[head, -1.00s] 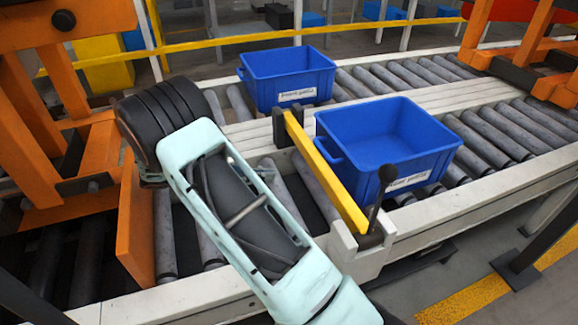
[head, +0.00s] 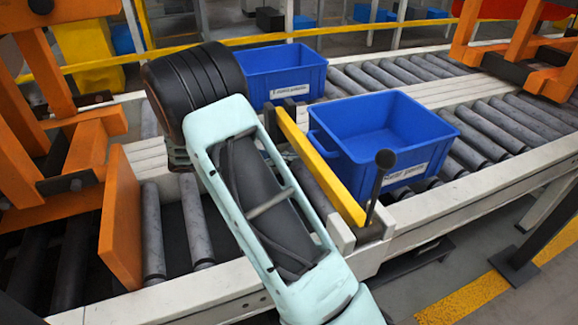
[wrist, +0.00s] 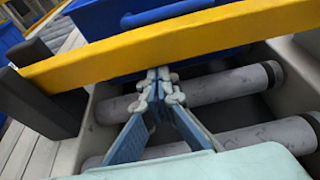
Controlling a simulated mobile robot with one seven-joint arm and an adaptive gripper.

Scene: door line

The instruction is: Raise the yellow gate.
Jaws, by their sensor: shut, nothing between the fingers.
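The yellow gate (head: 320,167) is a flat bar lying low across the roller lane, in front of the near blue crate. Its far end meets a dark post, and its near end sits at a white block beside a black lever with a round knob (head: 385,160). In the wrist view the yellow gate (wrist: 165,43) crosses the upper part. My gripper (wrist: 160,78) is shut and empty, its fingertips just below the bar's lower edge in the picture. I cannot tell whether they touch it. In the head view my arm hides the gripper.
The near blue crate (head: 380,145) stands right behind the gate, and another blue crate (head: 284,75) is on the far lane. An orange panel (head: 122,220) and orange frames stand at left. Rollers (wrist: 205,90) lie below my gripper.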

